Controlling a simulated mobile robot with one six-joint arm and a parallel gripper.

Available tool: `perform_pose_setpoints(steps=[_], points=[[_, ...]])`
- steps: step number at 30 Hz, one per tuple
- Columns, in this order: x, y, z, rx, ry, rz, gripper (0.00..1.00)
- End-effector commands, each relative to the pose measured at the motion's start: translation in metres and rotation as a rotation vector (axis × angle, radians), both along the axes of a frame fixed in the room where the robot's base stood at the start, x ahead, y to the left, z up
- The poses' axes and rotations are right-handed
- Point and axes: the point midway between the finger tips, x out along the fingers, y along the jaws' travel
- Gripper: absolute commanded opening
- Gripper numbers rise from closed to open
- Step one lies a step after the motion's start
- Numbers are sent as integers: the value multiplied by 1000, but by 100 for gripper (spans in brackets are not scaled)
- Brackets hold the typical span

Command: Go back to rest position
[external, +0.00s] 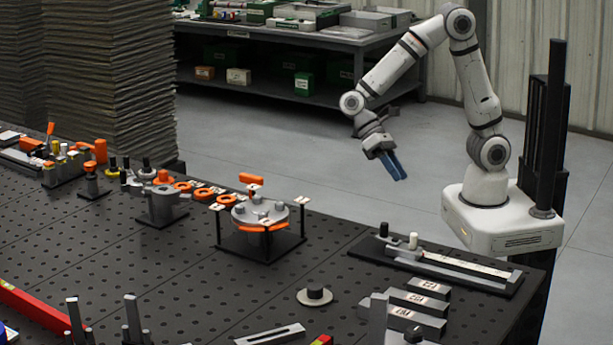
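My gripper (392,165) hangs in the air at the end of my bent arm, beyond the back right edge of the dark perforated table (330,240). Its blue fingers point down and slightly right. They appear close together, but from this angle I cannot tell whether they are open or shut. I see no object between them. The gripper is apart from everything on the table.
A round grey fixture (262,213) with orange parts stands on the table, left of my gripper. A long slide gauge (440,265) and labelled grey blocks (415,305) lie at the right. A workbench (300,38) stands behind. Floor between is clear.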

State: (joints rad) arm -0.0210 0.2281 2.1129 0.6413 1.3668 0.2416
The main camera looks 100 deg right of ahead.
Motion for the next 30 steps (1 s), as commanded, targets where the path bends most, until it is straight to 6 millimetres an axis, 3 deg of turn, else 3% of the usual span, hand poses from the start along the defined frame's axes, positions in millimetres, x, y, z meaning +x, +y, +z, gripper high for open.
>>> perform_pose_setpoints(steps=[9, 18, 30], points=[[-54, -65, 29, -271, -443, 200, 39], [-86, -116, 46, -506, -785, 385, 39], [-94, -129, 51, -580, -879, 448, 39]])
